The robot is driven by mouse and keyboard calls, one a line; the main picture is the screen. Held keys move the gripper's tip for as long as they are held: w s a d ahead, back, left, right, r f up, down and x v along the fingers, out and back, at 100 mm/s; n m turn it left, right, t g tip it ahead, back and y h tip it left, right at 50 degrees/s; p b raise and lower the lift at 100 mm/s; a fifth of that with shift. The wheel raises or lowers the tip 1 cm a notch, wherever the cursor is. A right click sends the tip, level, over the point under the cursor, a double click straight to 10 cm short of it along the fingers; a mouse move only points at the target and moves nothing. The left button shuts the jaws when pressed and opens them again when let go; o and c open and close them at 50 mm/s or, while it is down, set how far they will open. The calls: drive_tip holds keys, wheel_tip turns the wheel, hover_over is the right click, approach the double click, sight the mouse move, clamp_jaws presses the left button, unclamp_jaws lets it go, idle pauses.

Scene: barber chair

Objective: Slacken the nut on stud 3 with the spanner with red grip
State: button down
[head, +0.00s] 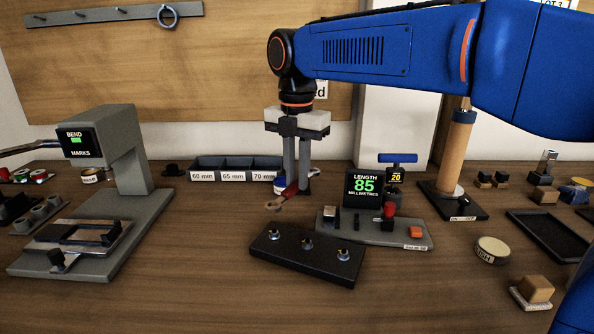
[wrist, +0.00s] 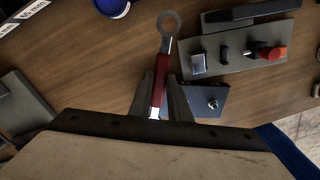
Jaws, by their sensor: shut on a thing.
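The spanner with red grip (head: 290,192) is in my gripper (head: 297,186), which is shut on its red handle above the bench. In the wrist view the red handle (wrist: 162,72) lies between my gripper's fingers (wrist: 161,92), with the ring end (wrist: 168,22) pointing away. A dark block (head: 290,259) carries three studs with nuts: left (head: 275,231), middle (head: 306,243) and right (head: 343,254). No stud numbers are readable. The spanner's ring is above and behind the block, apart from all the nuts. In the wrist view one nut (wrist: 213,103) shows; my gripper hides much of the block.
A grey fixture (head: 385,234) with a length display (head: 364,187) reading 85 stands close behind the block's right side. A bending machine (head: 125,165) stands at left. Labelled bins (head: 235,165) are at the back. Bare bench lies in front of the block.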

drive_tip(key=shift+f, duration=2.65)
drive_tip(key=shift+f, duration=0.7)
drive_tip(key=shift+w+a+n, duration=0.25)
drive_tip(key=shift+a+n, duration=0.65)
drive_tip(key=shift+n, duration=0.25)
drive_tip(key=shift+w+a+n, duration=0.2)
drive_tip(key=shift+a+n, duration=0.7)
drive_tip(key=shift+n, duration=0.25)
drive_tip(key=shift+s+a+n, duration=0.15)
drive_tip(key=shift+a+n, duration=0.8)
drive_tip(key=shift+n, duration=0.2)
drive_tip(key=shift+s+a+n, duration=0.1)
drive_tip(key=shift+a+n, duration=0.8)
drive_tip(key=shift+n, duration=0.25)
drive_tip(key=shift+r, duration=0.1)
drive_tip(key=shift+r, duration=1.45)
